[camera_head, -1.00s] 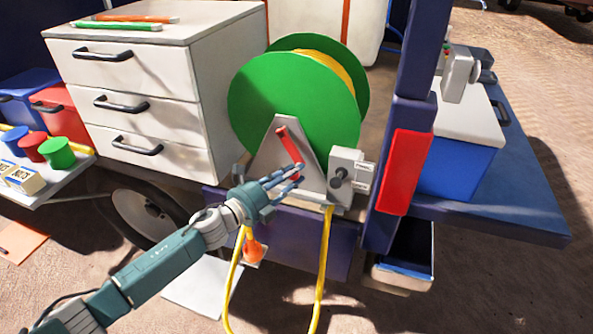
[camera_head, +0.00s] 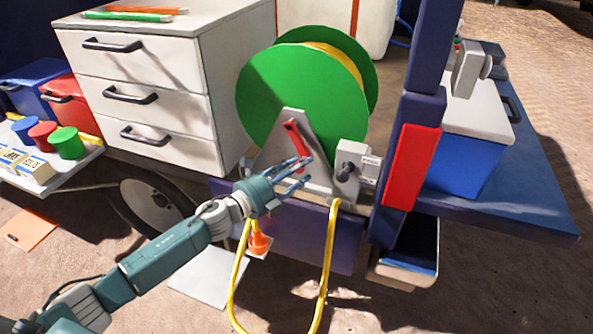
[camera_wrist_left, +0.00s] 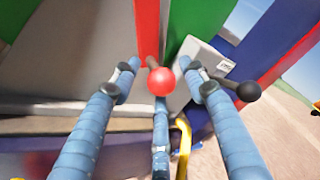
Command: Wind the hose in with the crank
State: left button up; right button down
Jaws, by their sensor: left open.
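The green hose reel (camera_head: 300,95) stands on the truck bed with yellow hose (camera_head: 335,65) wound on it. Its red crank (camera_head: 295,142) sits on the grey reel stand. My left gripper (camera_head: 300,172) is open in front of the crank's lower end. In the left wrist view the crank's red ball knob (camera_wrist_left: 161,82) lies between the spread blue fingers (camera_wrist_left: 160,110), which do not visibly close on it. The hose hangs in a yellow loop (camera_head: 328,262) below the bed edge. My right gripper is not in view.
A grey box with a black knob (camera_head: 347,170) is close right of the crank. A blue post with a red panel (camera_head: 411,167) stands further right. A white drawer cabinet (camera_head: 222,75) is left of the reel. An orange cone (camera_head: 259,240) is below.

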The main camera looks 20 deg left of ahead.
pick_arm(q)
jog(key=f+v, duration=0.1)
jog(key=v, duration=1.1)
jog(key=shift+r, duration=0.4)
jog(key=w+d+n+y+b, duration=0.1)
jog(key=w+n+b, duration=0.2)
jog(key=n, duration=0.5)
jog(key=w+d+n+t+y+b, duration=0.1)
jog(key=w+d+n+b, duration=0.1)
jog(key=n, duration=0.7)
jog(key=w+d+n+t+y+b, duration=0.1)
jog(key=w+d+n+y+b, duration=0.1)
jog(key=w+n+b, duration=0.3)
jog(key=shift+w+d+f+n, duration=0.1)
jog(key=shift+w+n, duration=0.1)
jog(key=shift+n, duration=0.8)
jog(key=shift+w+d+f+n, duration=0.1)
jog(key=shift+w+n, duration=0.05)
jog(key=shift+n, duration=0.85)
grip_shut()
